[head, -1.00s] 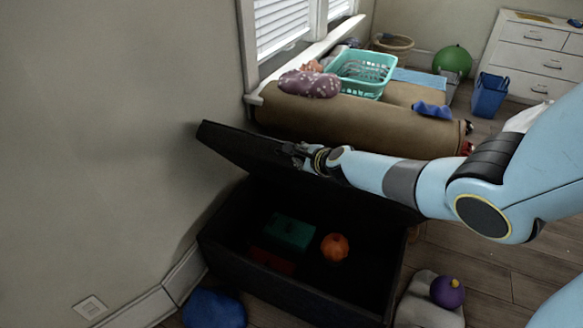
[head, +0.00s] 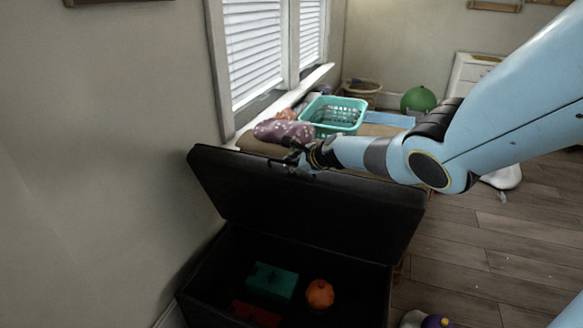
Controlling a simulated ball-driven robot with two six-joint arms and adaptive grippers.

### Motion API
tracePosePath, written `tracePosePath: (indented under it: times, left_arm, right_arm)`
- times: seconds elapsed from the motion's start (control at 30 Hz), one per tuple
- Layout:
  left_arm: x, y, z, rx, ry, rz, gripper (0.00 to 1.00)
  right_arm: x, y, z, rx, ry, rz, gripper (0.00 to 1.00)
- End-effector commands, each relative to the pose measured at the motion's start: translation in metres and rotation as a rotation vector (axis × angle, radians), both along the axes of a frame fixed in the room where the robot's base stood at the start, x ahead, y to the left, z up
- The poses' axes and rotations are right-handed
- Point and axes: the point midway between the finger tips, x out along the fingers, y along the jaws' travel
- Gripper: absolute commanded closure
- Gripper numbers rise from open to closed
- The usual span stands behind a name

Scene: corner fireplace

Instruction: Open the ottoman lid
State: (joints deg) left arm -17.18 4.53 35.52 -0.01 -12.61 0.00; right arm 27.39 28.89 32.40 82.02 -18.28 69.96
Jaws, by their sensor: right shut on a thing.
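The black ottoman (head: 340,262) stands against the left wall with its lid (head: 310,208) raised steeply, close to upright, and tilted back. Inside the box lie a green block-like thing (head: 272,281), a red thing (head: 257,314) and an orange pumpkin-like ball (head: 320,294). My right gripper (head: 292,160) is at the lid's top edge, near its middle, and is shut on that edge. The fingertips are dark against the black lid. My left gripper is not in view.
Behind the lid is a brown bench (head: 250,146) with a teal basket (head: 334,114) and a purple spotted bundle (head: 283,131). A green ball (head: 418,99) lies farther back.

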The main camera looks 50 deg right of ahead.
Motion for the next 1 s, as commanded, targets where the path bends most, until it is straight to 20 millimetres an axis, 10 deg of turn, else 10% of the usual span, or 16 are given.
tracePosePath:
  times: [0.1, 0.33, 1.0]
  left_arm:
    - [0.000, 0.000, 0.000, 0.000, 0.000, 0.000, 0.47]
    - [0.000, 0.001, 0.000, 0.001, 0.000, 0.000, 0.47]
    - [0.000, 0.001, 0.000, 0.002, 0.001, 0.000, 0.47]
  right_arm:
    - [0.002, 0.000, 0.003, -0.002, -0.004, 0.003, 1.00]
    - [0.001, 0.000, 0.002, -0.002, -0.003, 0.001, 0.66]
    - [-0.019, 0.002, 0.012, -0.008, 0.000, 0.005, 0.66]
